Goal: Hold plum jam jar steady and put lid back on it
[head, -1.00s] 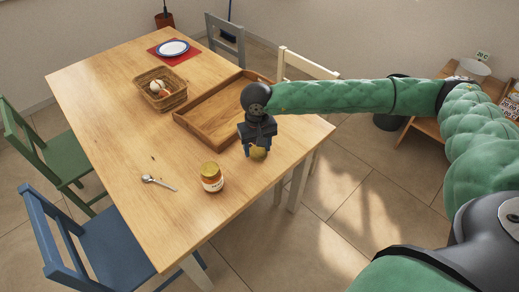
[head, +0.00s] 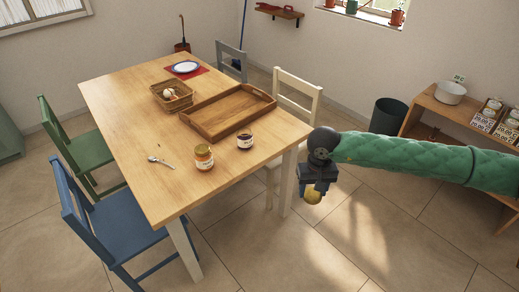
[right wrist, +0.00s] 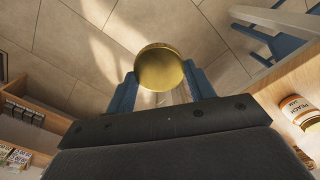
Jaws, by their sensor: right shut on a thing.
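A small dark jar (head: 245,140), which looks like the plum jam, stands upright and open-topped on the table (head: 135,115), near its right edge. Its label is too small to read. My right gripper (head: 313,194) is shut on a round gold lid (head: 312,195), out past the table's right edge and over the floor. The lid also shows between the blue fingers in the right wrist view (right wrist: 160,68). A peach jar (head: 203,157) with a gold lid on stands left of the dark jar; its label reads PEACH in the right wrist view (right wrist: 300,114). My left gripper is out of view.
A wooden tray (head: 228,112), a basket with eggs (head: 172,97) and a spoon (head: 160,161) are on the table. A cream chair (head: 298,95) stands at the right side. A shelf (head: 430,103) with a white pot and boxed jars is further right. Table around the dark jar is mostly clear.

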